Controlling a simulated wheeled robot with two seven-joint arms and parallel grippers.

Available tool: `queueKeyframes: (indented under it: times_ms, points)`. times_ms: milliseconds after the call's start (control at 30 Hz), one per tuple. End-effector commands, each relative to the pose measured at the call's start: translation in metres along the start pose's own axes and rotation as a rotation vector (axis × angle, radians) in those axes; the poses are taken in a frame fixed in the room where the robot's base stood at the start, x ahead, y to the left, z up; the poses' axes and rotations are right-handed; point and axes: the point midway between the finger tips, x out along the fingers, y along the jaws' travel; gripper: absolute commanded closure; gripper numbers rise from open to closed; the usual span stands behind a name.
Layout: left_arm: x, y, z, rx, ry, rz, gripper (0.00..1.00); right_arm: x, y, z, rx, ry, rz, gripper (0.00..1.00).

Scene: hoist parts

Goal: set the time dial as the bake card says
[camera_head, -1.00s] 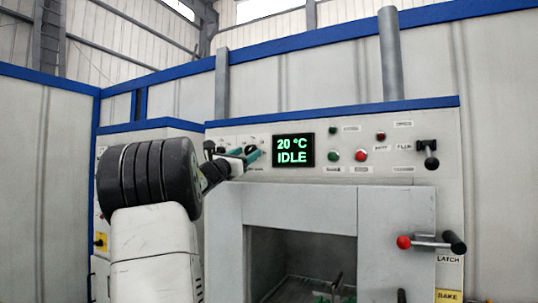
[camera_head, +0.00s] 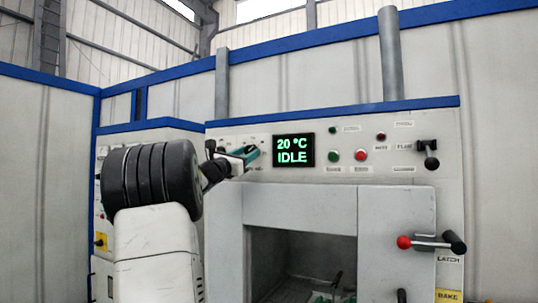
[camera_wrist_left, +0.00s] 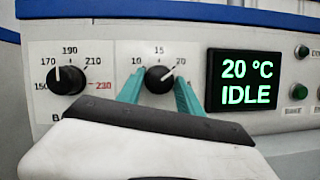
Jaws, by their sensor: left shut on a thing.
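The time dial (camera_wrist_left: 158,79) is a black round knob on a white plate marked 10, 15 and 20. Its white pointer line is turned to the upper right, toward the 20 mark. My left gripper (camera_wrist_left: 160,92) has its teal fingers on both sides of this knob and is shut on it. In the head view the left gripper (camera_head: 244,154) is at the panel, left of the display, and mostly hides the knob. The yellow bake card (camera_head: 448,296) is cut off at the lower right edge; only "BAKE" is readable. My right gripper is not in view.
The temperature dial (camera_wrist_left: 66,80) is left of the time dial, its pointer near 170. The display (camera_head: 293,150) reads 20 °C IDLE. Green and red buttons (camera_head: 361,155) are right of it. A red-tipped latch handle (camera_head: 430,242) sticks out below, beside the open oven chamber (camera_head: 300,262).

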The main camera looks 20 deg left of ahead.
Motion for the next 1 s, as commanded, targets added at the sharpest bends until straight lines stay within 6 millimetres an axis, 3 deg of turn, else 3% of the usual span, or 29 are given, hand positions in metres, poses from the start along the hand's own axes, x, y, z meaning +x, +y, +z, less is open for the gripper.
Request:
queueKeyframes:
  times_ms: [1000]
  points:
    - [0.0005, 0.0054, 0.0012, 0.696, 0.001, -0.289, 0.98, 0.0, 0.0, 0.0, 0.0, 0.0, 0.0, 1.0]
